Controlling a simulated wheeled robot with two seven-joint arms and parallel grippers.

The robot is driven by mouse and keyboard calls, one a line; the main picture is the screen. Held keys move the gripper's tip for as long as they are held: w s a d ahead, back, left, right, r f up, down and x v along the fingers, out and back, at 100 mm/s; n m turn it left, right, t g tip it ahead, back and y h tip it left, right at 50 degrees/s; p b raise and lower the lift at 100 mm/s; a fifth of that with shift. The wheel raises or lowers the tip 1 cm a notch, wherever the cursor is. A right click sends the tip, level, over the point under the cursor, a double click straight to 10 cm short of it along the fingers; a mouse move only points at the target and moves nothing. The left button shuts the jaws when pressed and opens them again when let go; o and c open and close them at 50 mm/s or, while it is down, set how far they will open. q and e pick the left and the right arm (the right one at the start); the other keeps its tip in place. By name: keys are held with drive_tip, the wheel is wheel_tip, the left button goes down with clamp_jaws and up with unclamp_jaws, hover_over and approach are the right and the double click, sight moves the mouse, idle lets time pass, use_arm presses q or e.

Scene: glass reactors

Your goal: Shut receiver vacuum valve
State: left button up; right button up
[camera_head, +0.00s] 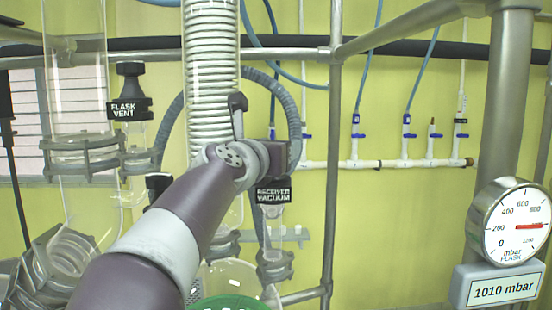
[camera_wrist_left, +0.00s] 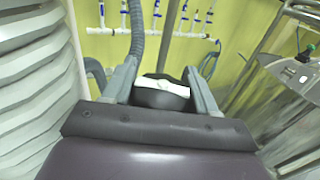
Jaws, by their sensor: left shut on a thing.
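The receiver vacuum valve (camera_head: 273,193) has a black head with a white-lettered label and sits on a glass stem right of the coil column. My left arm reaches up to it from the lower left. My left gripper (camera_head: 274,154) is at the top of the valve, partly hidden by its own wrist. In the left wrist view the gripper (camera_wrist_left: 161,78) has its two grey fingers on either side of the black valve knob (camera_wrist_left: 160,97), shut on it. A white label strip crosses the knob. My right gripper is not in view.
The flask vent valve (camera_head: 125,105) stands to the left. The glass coil column (camera_head: 211,80) is close beside my wrist. A metal upright (camera_head: 333,150) stands to the right. A dial gauge (camera_head: 511,222) and a display (camera_head: 498,289) reading 1010 mbar are at the far right.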

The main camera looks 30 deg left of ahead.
use_arm(q)
drive_tip(key=o, duration=1)
drive_tip(key=shift+c, duration=0.2)
drive_tip(key=s+d+b, duration=0.1)
drive_tip(key=s+b, duration=0.2)
drive_tip(key=s, duration=0.9)
drive_tip(key=shift+s+d, duration=0.15)
drive_tip(key=shift+s, duration=0.15)
